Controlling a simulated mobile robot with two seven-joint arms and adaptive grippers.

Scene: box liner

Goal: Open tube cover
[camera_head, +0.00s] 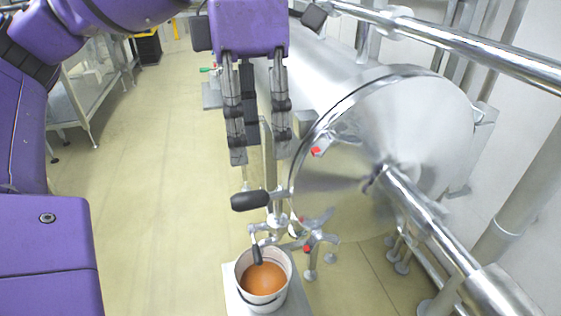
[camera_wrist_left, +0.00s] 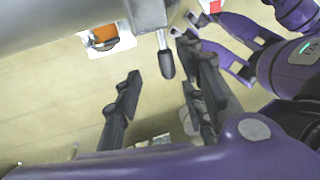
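The tube cover (camera_head: 345,190) is a shiny round steel disc at the near end of a horizontal steel tube (camera_head: 325,75). I cannot tell how far it is shut. A lever with a black handle (camera_head: 250,201) stands out at the cover's left edge. My left gripper (camera_head: 256,160) points down with its two fingers spread and nothing between them. Its tips show just above the handle in the head view. In the left wrist view the black handle (camera_wrist_left: 166,62) lies between and ahead of the tips, apart from them. My right gripper cannot be made out.
A white bucket (camera_head: 240,265) of orange-brown liquid stands below the cover; it also shows in the left wrist view (camera_wrist_left: 92,45). Steel pipes (camera_head: 460,45) run along the right. A metal table (camera_head: 75,100) stands at the left. The floor between is clear.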

